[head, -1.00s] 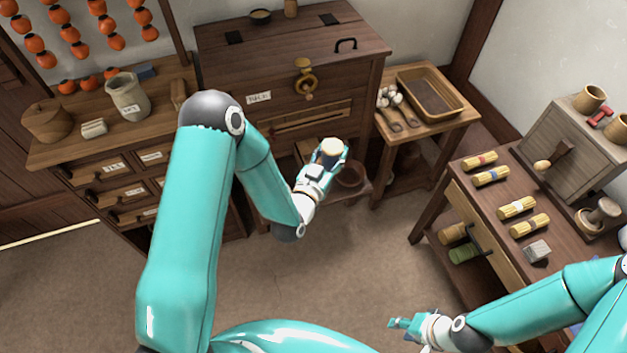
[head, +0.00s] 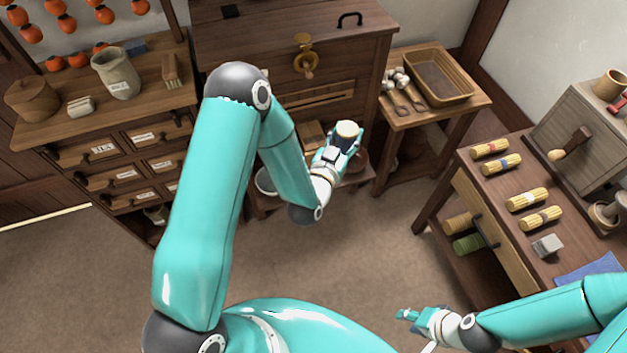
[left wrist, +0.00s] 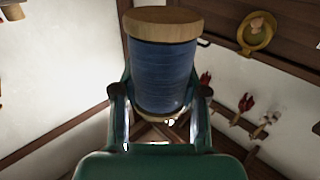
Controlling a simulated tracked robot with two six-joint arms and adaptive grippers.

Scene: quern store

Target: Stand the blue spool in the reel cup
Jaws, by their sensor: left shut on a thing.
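The blue spool (left wrist: 160,75), with pale wooden ends, is held upright between the fingers of my left gripper (left wrist: 160,104) in the left wrist view. In the head view its pale end (head: 347,128) shows at the top of my left gripper (head: 341,142); the blue part is hidden there. The gripper and spool appear in front of the large chest. My right gripper (head: 408,315) is low in the head view, away from the spool; its fingers are too small to read. I cannot tell which vessel is the reel cup.
A dark chest (head: 295,45) stands at the back, with a bowl (head: 265,182) below. A basket (head: 468,92) is on a small table. Corn-like bundles (head: 527,199) lie on the right table, above a green roll (head: 468,244). A jar (head: 118,75) stands left. The middle floor is clear.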

